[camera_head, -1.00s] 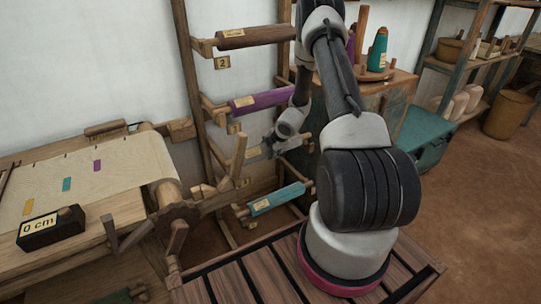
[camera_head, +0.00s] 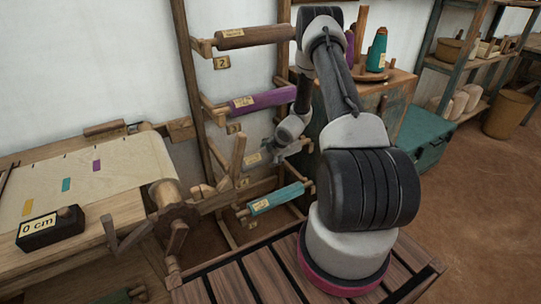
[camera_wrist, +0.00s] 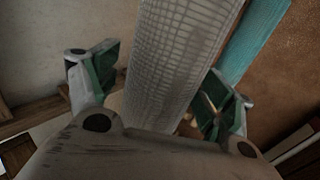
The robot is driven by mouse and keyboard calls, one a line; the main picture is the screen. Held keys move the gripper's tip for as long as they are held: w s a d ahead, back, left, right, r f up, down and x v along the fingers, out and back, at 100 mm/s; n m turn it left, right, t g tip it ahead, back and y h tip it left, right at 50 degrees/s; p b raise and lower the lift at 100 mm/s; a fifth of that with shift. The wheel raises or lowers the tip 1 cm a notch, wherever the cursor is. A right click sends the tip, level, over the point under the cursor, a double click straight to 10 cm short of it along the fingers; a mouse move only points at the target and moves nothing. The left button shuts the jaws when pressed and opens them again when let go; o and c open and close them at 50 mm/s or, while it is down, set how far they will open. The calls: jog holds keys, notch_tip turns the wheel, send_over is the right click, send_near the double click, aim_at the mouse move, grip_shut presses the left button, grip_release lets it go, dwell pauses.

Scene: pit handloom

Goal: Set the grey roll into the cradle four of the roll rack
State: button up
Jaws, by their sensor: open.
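The grey roll (camera_wrist: 185,55) runs lengthwise between the two green-padded fingers of my gripper (camera_wrist: 158,92) in the wrist view. The fingers are open, with a visible gap between the left finger and the roll. The roll rack (camera_head: 188,75) stands against the wall. I cannot tell whether the roll rests fully in cradle four, because my gripper and arm hide its supports.
A brown roll (camera_head: 255,37) and a purple roll (camera_head: 265,101) sit above; a teal roll (camera_head: 277,198) sits below and also shows beside the grey roll in the wrist view (camera_wrist: 250,45). The loom (camera_head: 95,185) is at left, a cabinet (camera_head: 395,98) at right.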

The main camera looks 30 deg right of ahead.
jog(key=w+v, duration=0.1)
jog(key=v, duration=1.1)
jog(key=a+r+n+t+y, duration=0.1)
jog(key=a+r+n, duration=0.35)
jog(key=r, duration=0.25)
jog(key=a+r+n+y, duration=0.1)
jog(key=a+r+n, duration=0.2)
jog(key=r+n, duration=0.3)
jog(key=s+a+r+n+y, duration=0.2)
jog(key=s+a+r+n, duration=0.25)
jog(key=r+n, duration=0.3)
jog(key=s+a+r+n+y, duration=0.1)
jog(key=s+a+r+n, duration=0.4)
jog(key=n, duration=0.3)
jog(key=s+r+n+g, duration=0.3)
jog(key=s+r+n, duration=0.5)
jog(key=s+n, duration=0.65)
jog(key=s+d+r+n+h, duration=0.4)
jog(key=s+n, duration=0.6)
jog(key=n, duration=0.3)
jog(key=d+h, duration=0.1)
jog(key=d, duration=0.1)
jog(key=shift+s+d+g, duration=0.25)
jog(key=shift+d+g, duration=0.05)
jog(key=shift+d, duration=0.1)
jog(key=shift+s+r, duration=0.1)
